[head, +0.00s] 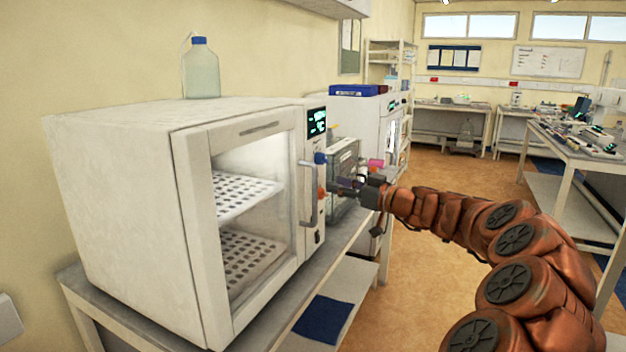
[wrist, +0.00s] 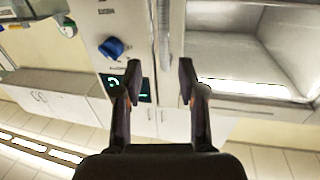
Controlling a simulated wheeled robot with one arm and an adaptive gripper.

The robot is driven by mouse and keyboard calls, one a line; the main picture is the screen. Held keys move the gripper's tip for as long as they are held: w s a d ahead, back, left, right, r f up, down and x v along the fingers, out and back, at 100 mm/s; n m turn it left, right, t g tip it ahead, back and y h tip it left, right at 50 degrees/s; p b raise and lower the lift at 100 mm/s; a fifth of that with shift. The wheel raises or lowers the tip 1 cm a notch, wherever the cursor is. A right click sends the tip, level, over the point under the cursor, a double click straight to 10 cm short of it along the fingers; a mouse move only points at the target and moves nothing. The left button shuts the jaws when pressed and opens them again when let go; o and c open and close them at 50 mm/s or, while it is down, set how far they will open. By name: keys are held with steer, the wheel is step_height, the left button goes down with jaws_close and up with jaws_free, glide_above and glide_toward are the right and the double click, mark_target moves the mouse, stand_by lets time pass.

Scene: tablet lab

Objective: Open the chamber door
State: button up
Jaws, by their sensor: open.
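The white chamber (head: 125,200) stands on a bench at the left in the head view. Its windowed door (head: 190,200) looks shut, and lit perforated shelves show through the glass. The vertical bar handle (head: 306,195) is on the door's right edge; it also shows in the wrist view (wrist: 164,35). My gripper (head: 334,188) is at the front of the chamber, close to the handle. In the wrist view my gripper (wrist: 160,72) is open and empty, with the handle in line with the gap between its fingers. I cannot tell whether they touch it.
A blue knob (wrist: 112,47) and a display (head: 317,122) are on the panel beside the door. A bottle (head: 201,70) stands on the chamber. Other equipment (head: 343,160) stands close behind my gripper. The floor (head: 415,270) in the aisle is clear.

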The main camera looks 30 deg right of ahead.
steer(key=p+x, duration=0.2)
steer(key=x, duration=0.5)
steer(key=shift+w+a+p, duration=0.25)
steer(key=shift+a+p, duration=0.05)
steer(key=shift+a, duration=0.15)
jaws_close()
